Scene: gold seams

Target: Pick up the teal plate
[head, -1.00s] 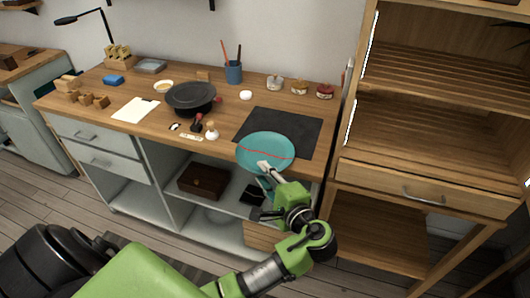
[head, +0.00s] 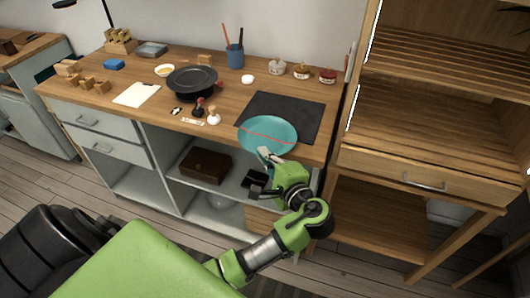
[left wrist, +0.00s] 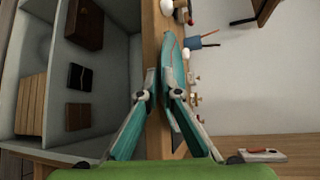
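The teal plate (head: 268,133) has a thin red seam across it. It lies on the front part of a dark mat (head: 298,110), at the counter's front edge. My left gripper (head: 263,153) is at the plate's near rim, pointing toward it. In the left wrist view the plate (left wrist: 170,50) shows nearly edge-on, partly hidden by the right-hand finger. The two fingertips (left wrist: 162,82) are a small gap apart, with wood visible between them. Whether they touch the rim is unclear. My right gripper is out of view.
A black pan (head: 192,82), a small dark stamp-like item (head: 198,110) and a white-based one (head: 214,116) stand left of the plate. Several lidded jars (head: 302,71) and a blue cup with sticks (head: 235,56) stand behind. A wooden shelf unit (head: 425,170) rises at right.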

